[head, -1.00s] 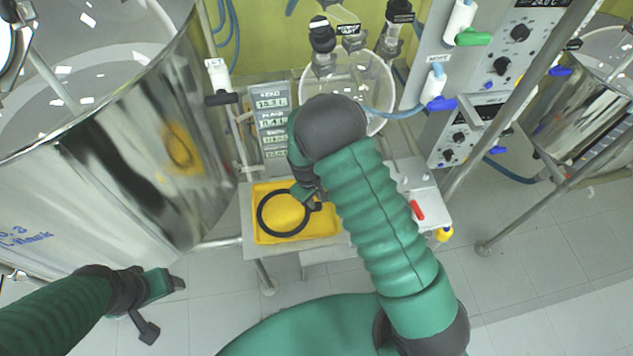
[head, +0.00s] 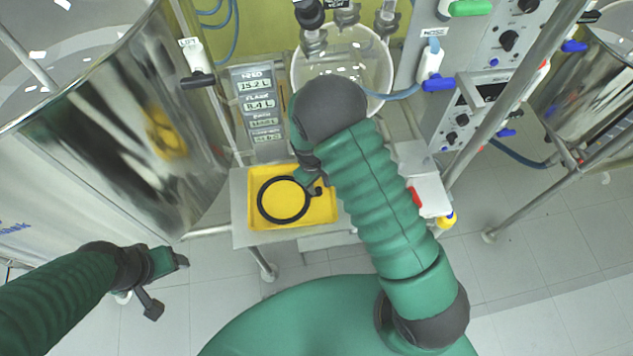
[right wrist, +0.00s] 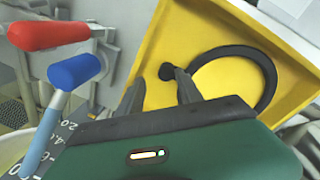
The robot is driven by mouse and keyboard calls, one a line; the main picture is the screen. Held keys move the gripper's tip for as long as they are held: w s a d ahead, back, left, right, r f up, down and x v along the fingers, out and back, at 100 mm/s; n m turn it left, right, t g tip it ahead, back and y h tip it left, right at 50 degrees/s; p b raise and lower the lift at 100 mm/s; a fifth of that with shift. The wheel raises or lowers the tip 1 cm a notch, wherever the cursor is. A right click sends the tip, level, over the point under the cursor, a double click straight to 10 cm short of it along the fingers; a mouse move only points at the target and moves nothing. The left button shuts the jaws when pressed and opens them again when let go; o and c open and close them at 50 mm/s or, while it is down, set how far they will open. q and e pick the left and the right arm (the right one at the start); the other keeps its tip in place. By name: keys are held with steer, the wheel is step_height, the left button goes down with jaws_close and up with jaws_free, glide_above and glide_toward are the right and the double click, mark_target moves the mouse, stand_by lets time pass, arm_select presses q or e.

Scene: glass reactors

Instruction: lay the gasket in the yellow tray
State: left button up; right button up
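The gasket (head: 261,208) is a black ring with a small knob on its right side. In the head view it is within the outline of the yellow tray (head: 327,215) and looks flat on its floor. The right wrist view shows the gasket (right wrist: 274,80) against the yellow tray (right wrist: 150,45). My right gripper (right wrist: 156,88) is over the tray, fingers apart. The gasket's knob is near the tip of one finger; whether they touch is unclear. My left gripper (head: 168,284) is empty, away at lower left; its fingers look spread.
A large steel vessel (head: 120,150) stands left of the tray. A glass vessel (head: 350,60) is behind it, and a control panel (head: 465,110) is to the right. A red-handled valve (right wrist: 45,34) and a blue-handled one (right wrist: 75,71) show beside the tray in the right wrist view.

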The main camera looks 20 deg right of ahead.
steer(key=shift+a, duration=0.1)
steer(key=a+r+b, duration=0.1)
steer(key=a+r, duration=0.2)
steer(key=r, duration=0.9)
arm_select(q)
steer(key=shift+a+f, duration=0.4)
steer(key=shift+a, duration=0.25)
steer(key=shift+a+f, duration=0.4)
steer(key=shift+a, duration=0.25)
arm_select(e)
steer(key=s+a+r+m+t+y, duration=0.1)
steer(key=s+r, duration=0.4)
steer(key=s, duration=0.8)
steer(key=shift+a+m+t, duration=0.3)
steer(key=shift+m+t, duration=0.4)
steer(key=shift+m, duration=0.7)
